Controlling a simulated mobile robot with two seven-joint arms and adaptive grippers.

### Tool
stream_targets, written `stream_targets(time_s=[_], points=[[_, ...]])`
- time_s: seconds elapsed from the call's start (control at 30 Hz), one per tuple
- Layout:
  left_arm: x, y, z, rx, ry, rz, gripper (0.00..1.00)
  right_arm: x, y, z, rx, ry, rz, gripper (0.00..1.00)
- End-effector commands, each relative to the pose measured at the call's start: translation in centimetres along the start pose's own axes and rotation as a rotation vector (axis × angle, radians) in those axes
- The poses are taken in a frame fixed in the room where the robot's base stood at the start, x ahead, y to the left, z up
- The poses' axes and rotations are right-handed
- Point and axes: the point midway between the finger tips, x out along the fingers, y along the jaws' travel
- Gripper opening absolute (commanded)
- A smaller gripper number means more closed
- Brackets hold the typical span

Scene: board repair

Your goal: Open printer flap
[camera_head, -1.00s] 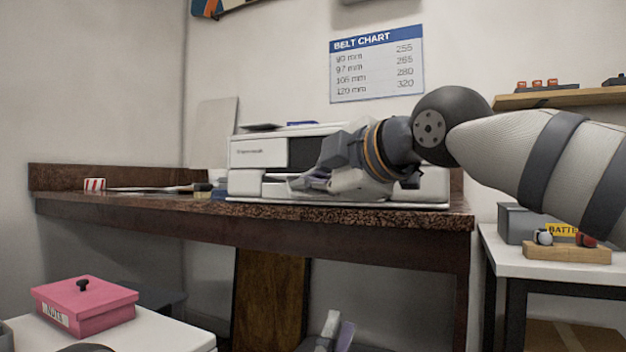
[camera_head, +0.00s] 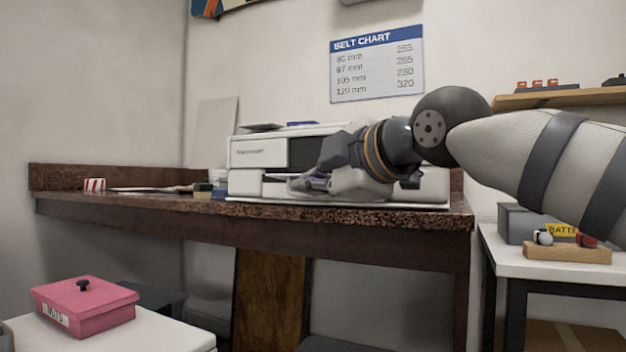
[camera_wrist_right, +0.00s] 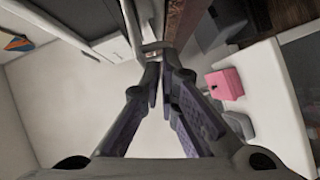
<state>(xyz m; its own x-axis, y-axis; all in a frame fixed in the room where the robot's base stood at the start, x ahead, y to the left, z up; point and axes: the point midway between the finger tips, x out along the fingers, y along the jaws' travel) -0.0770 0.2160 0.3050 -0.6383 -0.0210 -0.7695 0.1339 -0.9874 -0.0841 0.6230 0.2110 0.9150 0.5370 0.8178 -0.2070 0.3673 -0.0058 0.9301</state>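The white printer (camera_head: 258,152) stands on the brown worktop, with a dark panel in its upper front. Its lower front, where the flap is, lies partly behind my right gripper (camera_head: 292,186). In the right wrist view my right gripper (camera_wrist_right: 163,62) has its fingers drawn together, with a small pale edge or handle (camera_wrist_right: 154,47) of the printer at the tips. The fingers appear closed on it; the flap looks shut, though much of it is hidden.
The worktop (camera_head: 130,204) holds a red-and-white striped item (camera_head: 95,184) and small things left of the printer. A pink box (camera_head: 85,308) sits on a white surface at lower left. A white side table (camera_head: 548,262) with a grey battery box (camera_head: 516,224) stands right.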

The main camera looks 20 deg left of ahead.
Motion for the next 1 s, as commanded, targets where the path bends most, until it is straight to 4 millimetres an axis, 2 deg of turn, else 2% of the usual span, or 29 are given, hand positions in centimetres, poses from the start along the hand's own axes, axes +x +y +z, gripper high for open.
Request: stream_targets(time_s=[0.03,0.07,0.17,0.27,0.6,0.73,1.0], points=[[-0.3,-0.5,1.7,0.060,-0.050,-0.016,0.27,-0.1,0.2,0.4,-0.001,-0.007,0.007,0.00],[-0.4,-0.7,2.5,0.090,-0.074,-0.022,0.27,-0.1,0.2,0.4,-0.001,-0.007,0.007,0.00],[-1.3,-1.1,3.9,0.141,-0.100,-0.028,0.27,-0.1,0.1,0.4,-0.001,-0.008,0.006,0.00],[-2.0,-1.0,4.1,0.144,-0.085,-0.026,0.27,0.0,-0.3,0.4,-0.002,-0.005,0.005,0.00],[-1.7,-0.9,3.8,0.140,-0.084,-0.024,0.27,-0.2,-0.8,0.5,-0.002,-0.002,0.003,0.00],[-1.7,-0.9,3.8,0.140,-0.084,-0.024,0.27,-2.4,-0.7,0.6,-0.004,-0.003,0.004,0.00],[-1.7,-0.9,3.8,0.139,-0.083,-0.024,0.27,-9.5,-0.7,0.6,-0.002,-0.004,0.005,0.00]])
